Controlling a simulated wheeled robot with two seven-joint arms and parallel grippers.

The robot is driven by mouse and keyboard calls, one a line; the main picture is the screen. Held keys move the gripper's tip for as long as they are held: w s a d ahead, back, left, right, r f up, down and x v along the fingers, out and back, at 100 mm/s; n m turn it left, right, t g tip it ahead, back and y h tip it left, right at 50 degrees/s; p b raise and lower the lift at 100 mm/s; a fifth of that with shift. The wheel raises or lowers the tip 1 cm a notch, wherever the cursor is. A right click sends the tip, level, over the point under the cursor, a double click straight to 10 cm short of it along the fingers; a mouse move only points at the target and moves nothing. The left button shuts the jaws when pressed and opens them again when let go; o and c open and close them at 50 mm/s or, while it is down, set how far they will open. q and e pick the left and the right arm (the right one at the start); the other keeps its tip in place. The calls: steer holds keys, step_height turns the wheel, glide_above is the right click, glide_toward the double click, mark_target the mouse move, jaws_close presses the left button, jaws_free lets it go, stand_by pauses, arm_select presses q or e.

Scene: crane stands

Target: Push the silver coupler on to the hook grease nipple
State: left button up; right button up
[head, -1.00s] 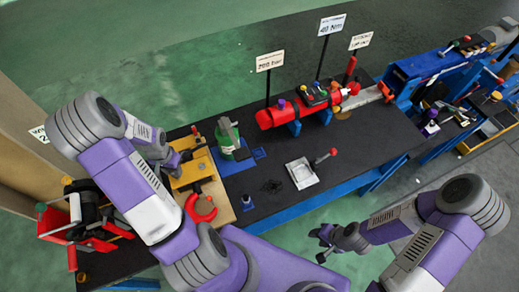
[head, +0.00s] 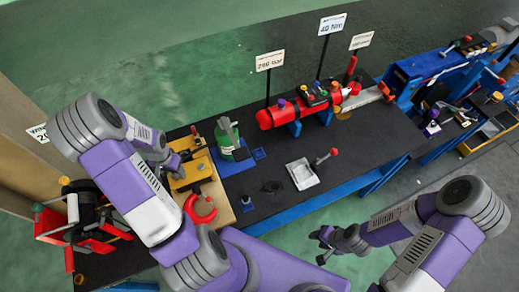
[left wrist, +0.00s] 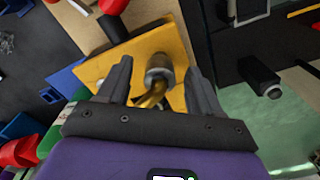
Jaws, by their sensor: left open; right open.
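A silver cylindrical piece that looks like the coupler (left wrist: 158,68) sits between my left fingers in the left wrist view, with a curved brass-coloured part below it. A yellow plate (left wrist: 172,42) lies behind it. My left gripper (left wrist: 160,78) is open, with a gap visible on each side of the silver piece. In the head view my left gripper (head: 186,155) is over the yellow block (head: 196,172), partly hidden by my arm. A red hook (head: 201,209) lies on the wooden board beside the block. I cannot make out its grease nipple. My right gripper (head: 326,243) is open and empty, off the bench's front edge.
A green can (head: 229,145) stands right of the yellow block. A black reel on a red frame (head: 69,259) is at the left end. A red cylinder (head: 290,113) lies at the back.

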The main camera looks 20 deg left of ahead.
arm_select(q)
steer(key=shift+r+p, duration=2.15)
steer(key=shift+r, duration=0.4)
step_height(320, 180, up, 8)
steer(key=shift+f, duration=0.25)
steer(key=shift+s, duration=0.1)
